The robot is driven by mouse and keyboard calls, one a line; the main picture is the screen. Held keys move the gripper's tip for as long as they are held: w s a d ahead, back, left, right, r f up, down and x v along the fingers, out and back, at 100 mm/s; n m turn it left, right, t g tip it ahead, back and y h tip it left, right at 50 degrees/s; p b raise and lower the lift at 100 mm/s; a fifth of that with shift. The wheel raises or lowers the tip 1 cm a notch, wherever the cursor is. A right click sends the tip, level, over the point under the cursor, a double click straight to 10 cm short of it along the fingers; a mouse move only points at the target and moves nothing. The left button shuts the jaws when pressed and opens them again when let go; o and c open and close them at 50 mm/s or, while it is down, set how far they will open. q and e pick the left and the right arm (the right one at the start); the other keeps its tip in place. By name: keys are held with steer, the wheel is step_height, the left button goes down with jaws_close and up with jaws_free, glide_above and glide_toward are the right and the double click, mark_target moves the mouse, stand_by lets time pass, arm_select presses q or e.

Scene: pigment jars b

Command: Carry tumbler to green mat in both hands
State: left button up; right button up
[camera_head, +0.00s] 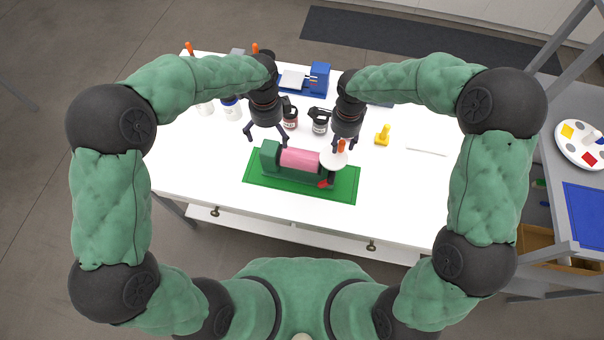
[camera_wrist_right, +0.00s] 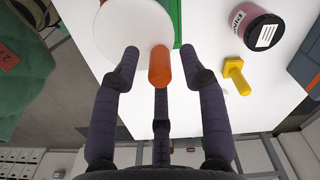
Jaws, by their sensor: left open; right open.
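My right gripper (camera_head: 341,147) is open at the orange handle. In the right wrist view, the orange handle (camera_wrist_right: 159,66) stands between the spread fingers, beside the white disc (camera_wrist_right: 130,35); contact cannot be told. A red part (camera_head: 324,184) sits at the tumbler's front right.
A yellow stamp-shaped piece (camera_head: 382,135) stands right of the mat. A blue device (camera_head: 320,78) is at the back. The white table is clear at front left and right.

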step_height(320, 180, up, 11)
stand_by(0.4)
stand_by(0.5)
